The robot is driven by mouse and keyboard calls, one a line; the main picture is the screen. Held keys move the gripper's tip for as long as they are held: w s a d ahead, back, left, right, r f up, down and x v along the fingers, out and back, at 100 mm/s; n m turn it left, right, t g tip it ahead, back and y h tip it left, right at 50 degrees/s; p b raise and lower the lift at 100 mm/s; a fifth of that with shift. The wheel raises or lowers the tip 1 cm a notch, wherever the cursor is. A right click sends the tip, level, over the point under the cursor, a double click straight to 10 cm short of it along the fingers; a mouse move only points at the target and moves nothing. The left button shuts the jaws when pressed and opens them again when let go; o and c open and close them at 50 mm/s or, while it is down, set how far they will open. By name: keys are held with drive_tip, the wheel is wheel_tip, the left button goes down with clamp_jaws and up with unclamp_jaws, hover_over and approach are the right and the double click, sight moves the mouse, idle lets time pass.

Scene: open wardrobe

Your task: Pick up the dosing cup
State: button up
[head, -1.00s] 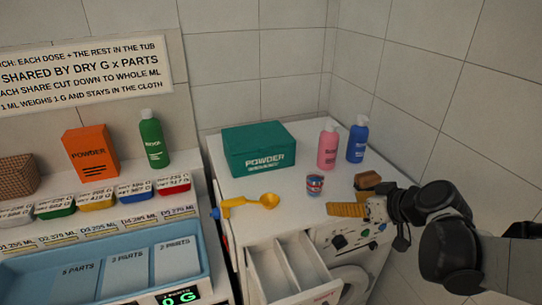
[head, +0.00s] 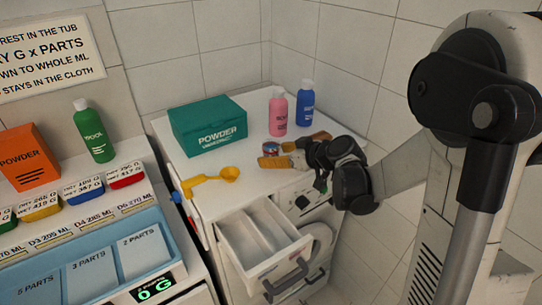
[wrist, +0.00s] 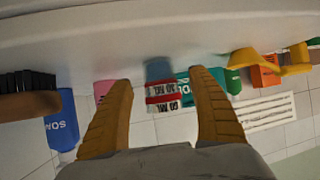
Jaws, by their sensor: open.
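The dosing cup (head: 270,148) is small, with red, white and blue bands, and stands on the white washer top (head: 215,205). My gripper (head: 274,161) is low over that top, right at the cup, and its near yellow finger hides the cup's lower part in the head view. In the wrist view, which is upside down, the cup (wrist: 163,97) appears in the gap between the two open yellow fingers (wrist: 161,79). Gaps show on both sides of it. I cannot tell how deep between the fingers it is.
A brown brush (head: 320,137) lies close behind my gripper. Pink (head: 278,113) and blue (head: 305,104) bottles stand behind the cup. A green powder box (head: 208,125) and a yellow scoop (head: 228,174) are to the left. An open drawer (head: 262,240) juts out in front.

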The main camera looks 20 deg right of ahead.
sight(269, 141)
drive_tip(key=shift+x, duration=1.1)
drive_tip(key=shift+s+r, duration=0.1)
drive_tip(key=c, duration=1.4)
drive_tip(key=shift+r, duration=0.6)
drive_tip(key=r+p, duration=0.1)
drive_tip(key=r, duration=0.1)
drive_tip(key=d+r+p, duration=0.1)
drive_tip(key=r, duration=0.1)
drive_tip(key=shift+s+d, duration=0.15)
drive_tip(key=shift+d, duration=0.05)
drive_tip(key=s+d+r+p, duration=0.1)
drive_tip(key=d+r, duration=0.4)
drive_tip(key=d, duration=0.5)
drive_tip(key=shift+s+r+p, duration=0.4)
drive_tip(key=shift+s, duration=0.05)
